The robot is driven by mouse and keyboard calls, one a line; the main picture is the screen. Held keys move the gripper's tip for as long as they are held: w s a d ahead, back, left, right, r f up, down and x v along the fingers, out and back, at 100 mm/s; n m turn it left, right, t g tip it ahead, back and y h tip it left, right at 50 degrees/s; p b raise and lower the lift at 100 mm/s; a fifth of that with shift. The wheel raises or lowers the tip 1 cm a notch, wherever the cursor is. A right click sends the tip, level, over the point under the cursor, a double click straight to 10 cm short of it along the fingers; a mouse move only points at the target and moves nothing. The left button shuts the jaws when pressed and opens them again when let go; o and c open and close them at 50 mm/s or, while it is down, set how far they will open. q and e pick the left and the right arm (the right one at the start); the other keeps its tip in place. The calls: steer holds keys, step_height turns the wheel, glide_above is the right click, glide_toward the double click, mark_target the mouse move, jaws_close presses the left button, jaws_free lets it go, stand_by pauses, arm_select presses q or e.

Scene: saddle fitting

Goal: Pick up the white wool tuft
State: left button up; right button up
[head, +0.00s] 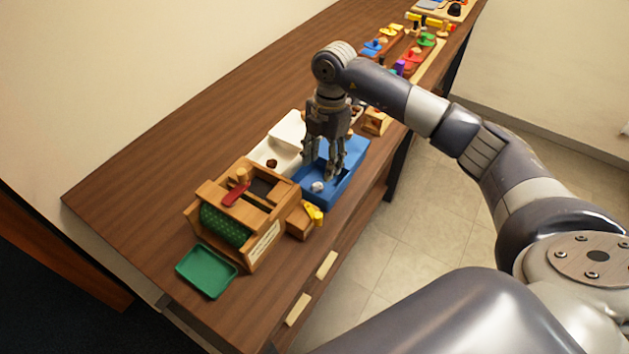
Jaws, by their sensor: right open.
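A small whitish tuft (317,187) lies in the near part of the blue tray (351,186). It looks like the white wool tuft. My right gripper (325,174) points down over the blue tray. Its fingers are apart, close to the tuft and slightly behind it. I cannot tell whether a finger touches the tuft, and I see nothing held between the fingers. My left gripper is not in view.
A white tray (265,157) with a dark brown lump (271,163) adjoins the blue tray. A wooden box device (258,212) with a green roller stands nearer, beside a green tray (206,271). Colourful parts (400,50) crowd the far end. The table's left side is clear.

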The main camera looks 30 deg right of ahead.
mark_target(317, 183)
steer(key=shift+s+a+f, duration=0.1)
steer(key=shift+s+f, duration=0.15)
steer(key=shift+f, duration=0.45)
steer(key=shift+a+f+p, duration=0.15)
steer(key=shift+f+p, duration=0.15)
steer(key=shift+p, duration=0.05)
steer(key=shift+w+a+f+p, duration=0.15)
steer(key=shift+f+p, duration=0.25)
steer(key=shift+f, duration=0.2)
steer(key=shift+w+a+f+p, duration=0.1)
steer(key=shift+f+p, duration=0.25)
steer(key=shift+f, duration=0.25)
step_height(317, 183, down, 2)
steer(key=shift+s+a+f, duration=0.1)
steer(key=shift+f, duration=0.05)
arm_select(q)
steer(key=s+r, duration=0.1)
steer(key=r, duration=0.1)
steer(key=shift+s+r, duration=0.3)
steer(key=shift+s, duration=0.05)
arm_select(e)
steer(key=c, duration=1)
